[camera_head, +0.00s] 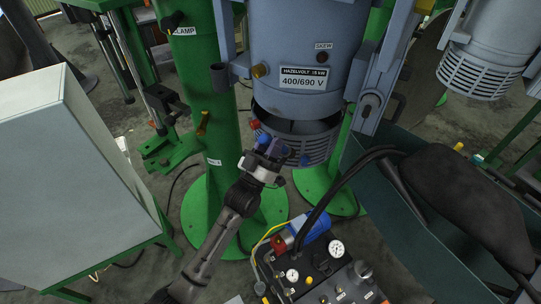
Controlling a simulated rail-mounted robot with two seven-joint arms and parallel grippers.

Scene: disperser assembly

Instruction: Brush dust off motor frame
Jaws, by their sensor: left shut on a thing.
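The motor frame (300,60) is a large grey-blue cylinder at upper centre, with a plate reading "HAZELVOLT 15 kW 400/690 V". Below it is a dark open gap, then a slotted lower ring (318,147). My left gripper (270,148) is at the lower left of this ring, in front of it. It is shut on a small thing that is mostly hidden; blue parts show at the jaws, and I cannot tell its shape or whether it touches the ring. A red knob shows just above the gripper. Dust is too fine to make out. My right gripper is not in view.
A green column (205,80) stands left of the motor. A grey cabinet (70,190) fills the left. A black unit with gauges (325,275) and a thick black hose sits below. A dark green trough (400,225) with a dark sack (465,195) is at right.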

